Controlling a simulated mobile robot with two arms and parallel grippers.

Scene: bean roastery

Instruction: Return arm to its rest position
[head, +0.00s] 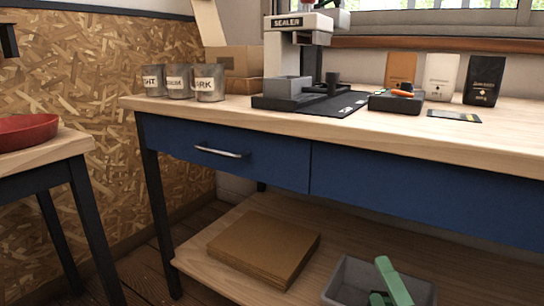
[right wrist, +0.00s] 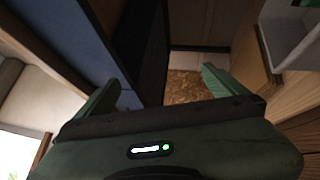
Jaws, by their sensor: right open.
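My right gripper (head: 388,285) shows at the bottom of the head view, in front of the grey bin, with its green fingers partly cut off by the frame edge. In the right wrist view my right gripper (right wrist: 160,80) has its two green fingers spread wide apart, with nothing between them. My left gripper is not in the head view.
A grey bin (head: 345,283) and a flat cardboard box (head: 264,248) are on the lower shelf (head: 215,222). The blue workbench drawer (head: 225,150) is shut. Cups, a sealer (head: 300,28) and coffee bags stand on top. A red bowl (head: 28,131) is on the left table.

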